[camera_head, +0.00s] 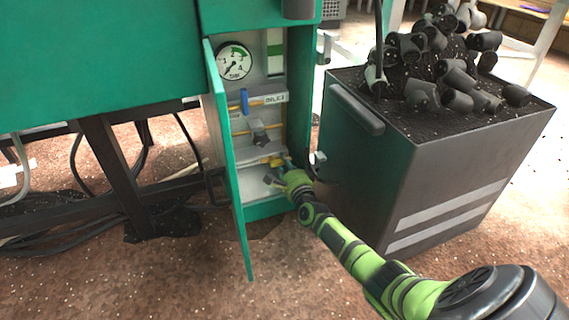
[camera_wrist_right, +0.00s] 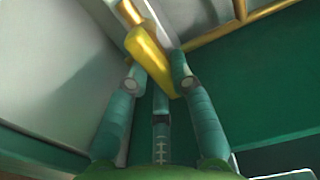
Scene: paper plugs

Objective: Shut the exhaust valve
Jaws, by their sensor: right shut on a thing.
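An open green cabinet (camera_head: 243,215) holds a panel with a blue valve handle (camera_head: 244,100), a grey block-like fitting (camera_head: 258,130) and a yellow lever (camera_head: 270,160) low inside. In the right wrist view the yellow lever (camera_wrist_right: 150,60) lies between the teal fingers of my right gripper (camera_wrist_right: 157,80). In the head view my right gripper (camera_head: 279,173) is at the lower part of the cabinet, shut on this lever. My left gripper is not in view.
A round pressure gauge (camera_head: 235,63) sits above the valves. The cabinet door (camera_head: 224,150) stands open on the left. A dark bin (camera_head: 440,165) with several black plugs (camera_head: 450,65) stands close on the right. Cables (camera_head: 80,225) lie on the floor at left.

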